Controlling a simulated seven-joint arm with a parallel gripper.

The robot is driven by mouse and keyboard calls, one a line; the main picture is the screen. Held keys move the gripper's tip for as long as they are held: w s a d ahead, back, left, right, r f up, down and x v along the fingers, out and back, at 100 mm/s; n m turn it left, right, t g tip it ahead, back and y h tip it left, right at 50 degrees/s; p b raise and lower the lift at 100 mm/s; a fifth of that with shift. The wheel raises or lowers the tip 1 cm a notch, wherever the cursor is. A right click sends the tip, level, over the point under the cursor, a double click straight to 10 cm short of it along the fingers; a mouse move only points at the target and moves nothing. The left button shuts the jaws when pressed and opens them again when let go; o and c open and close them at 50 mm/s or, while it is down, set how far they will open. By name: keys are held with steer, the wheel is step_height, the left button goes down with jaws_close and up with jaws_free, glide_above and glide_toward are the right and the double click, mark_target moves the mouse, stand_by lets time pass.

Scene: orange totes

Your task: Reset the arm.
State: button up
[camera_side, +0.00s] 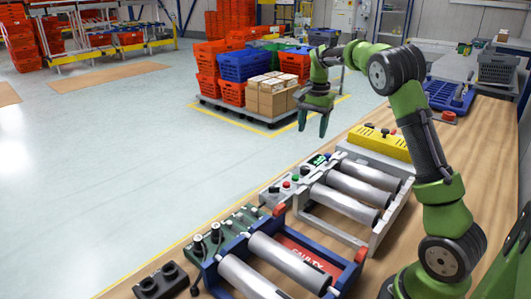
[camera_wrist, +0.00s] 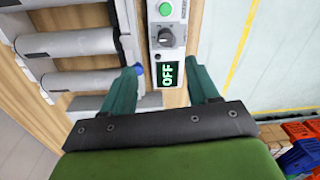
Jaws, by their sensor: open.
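My gripper (camera_side: 314,121) hangs from the green arm in the side view, pointing down over the far end of the roller conveyor. In the wrist view my gripper (camera_wrist: 167,76) shows two green fingers spread apart with nothing held between them. The same panel (camera_side: 290,187) sits along the conveyor's left side in the side view. The arm is raised and bent, clear of the bench.
A grey roller conveyor (camera_side: 373,219) and a blue-framed roller unit marked FAULTY (camera_side: 210,273) stand on the wooden bench. A yellow box (camera_side: 381,141) sits behind. A pallet with orange and blue totes (camera_side: 243,66) and cardboard boxes (camera_side: 272,95) stands on the floor.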

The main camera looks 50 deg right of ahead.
steer(key=s+a+r+n+t+y, duration=0.1)
steer(key=s+a+r+n+t, duration=0.1)
steer(key=s+a+n, duration=0.4)
steer(key=s+a+r+n+t+y, duration=0.1)
steer(key=s+a+n+t, duration=0.3)
steer(key=s+a, duration=0.9)
steer(key=a+r+n, duration=0.1)
steer(key=a+n, duration=0.1)
steer(key=a, duration=0.6)
steer(key=shift+s+r+t, duration=0.3)
steer(key=shift+s+r, duration=0.1)
